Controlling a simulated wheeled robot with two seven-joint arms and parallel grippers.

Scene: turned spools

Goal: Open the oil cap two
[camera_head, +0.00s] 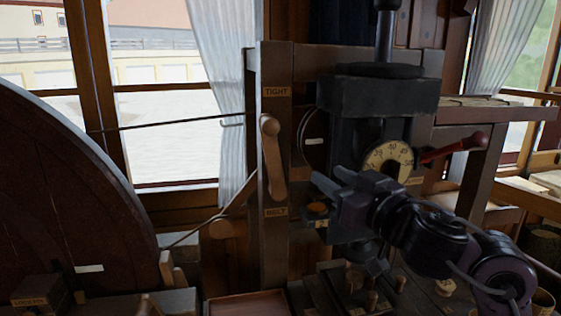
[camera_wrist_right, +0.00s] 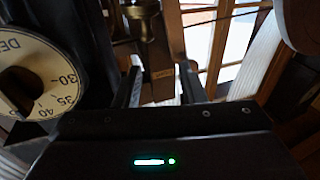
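A small orange-brown round cap (camera_head: 318,208) sits on the front of the dark machine, above a small pale tag whose mark is too small to read. It appears to be oil cap two. My right gripper (camera_head: 332,181) is just above and to the right of it, pointing left. In the right wrist view my right gripper (camera_wrist_right: 162,88) is open, with a gap between its two dark fingers. A brass fitting (camera_wrist_right: 145,22) shows beyond the fingertips, apart from them; I cannot tell whether it is the same cap. My left gripper is not in view.
A numbered dial (camera_head: 388,162) is close behind my right wrist, and a red-handled lever (camera_head: 455,150) sticks out to the right. Several wooden pegs (camera_head: 372,298) stand below.

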